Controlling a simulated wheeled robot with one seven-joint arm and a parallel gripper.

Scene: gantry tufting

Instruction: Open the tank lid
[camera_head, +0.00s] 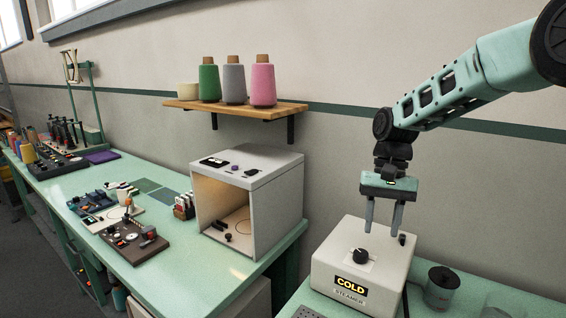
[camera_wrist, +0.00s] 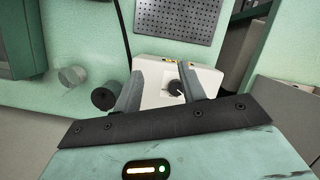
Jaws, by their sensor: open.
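A white box labelled COLD and STEAMER (camera_head: 330,270) stands on the green bench at the right in the head view. A round black knob (camera_head: 361,255) sits on a pale plate on its top. A small dark post (camera_head: 402,239) stands at the top's back right. I cannot tell which part is the tank lid. My gripper (camera_head: 383,225) points down above the box's top, open and empty. In the wrist view the box (camera_wrist: 150,72) and its knob (camera_wrist: 175,88) show between and beyond the fingers (camera_wrist: 162,82). The small post cannot be made out there.
A dark cylinder (camera_head: 442,280) stands right of the steamer, with a pale round thing (camera_wrist: 72,76) beyond it. A grey perforated plate (camera_wrist: 177,20) lies in front of the steamer. An open-fronted white box (camera_head: 276,205) and a shelf with yarn cones (camera_head: 235,85) are left.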

